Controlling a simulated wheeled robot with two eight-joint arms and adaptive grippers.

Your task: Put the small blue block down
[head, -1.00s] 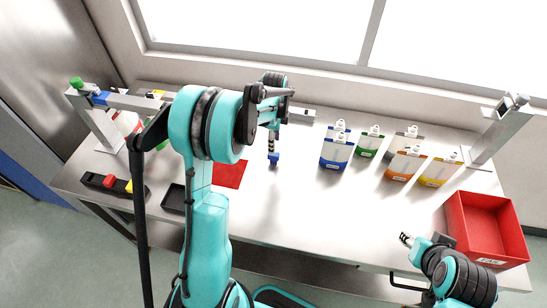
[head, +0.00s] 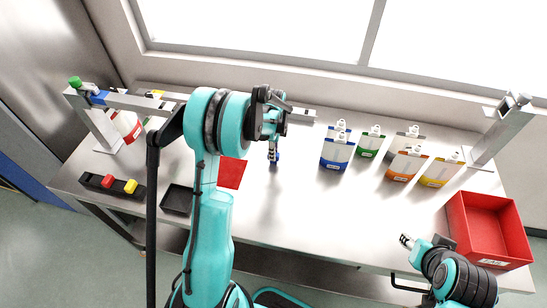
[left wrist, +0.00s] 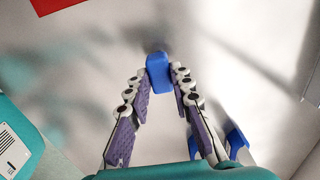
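The small blue block (head: 277,157) is at the fingertips of my left gripper (head: 273,152), low over the table, right of the red square. In the left wrist view the block (left wrist: 159,73) sits between the two fingertips (left wrist: 159,82), which close in on its sides and appear to touch it. I cannot tell whether its underside touches the table. My right gripper (head: 406,241) is near the front edge of the table, well away from the block; its finger opening is too small to make out.
The red square (head: 231,174) lies on the table (head: 300,200). Several colored pouches stand to the right, including a blue one (head: 335,153). A red bin (head: 455,222) is at the far right. A black tray (head: 176,199) is at left. The table's middle front is clear.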

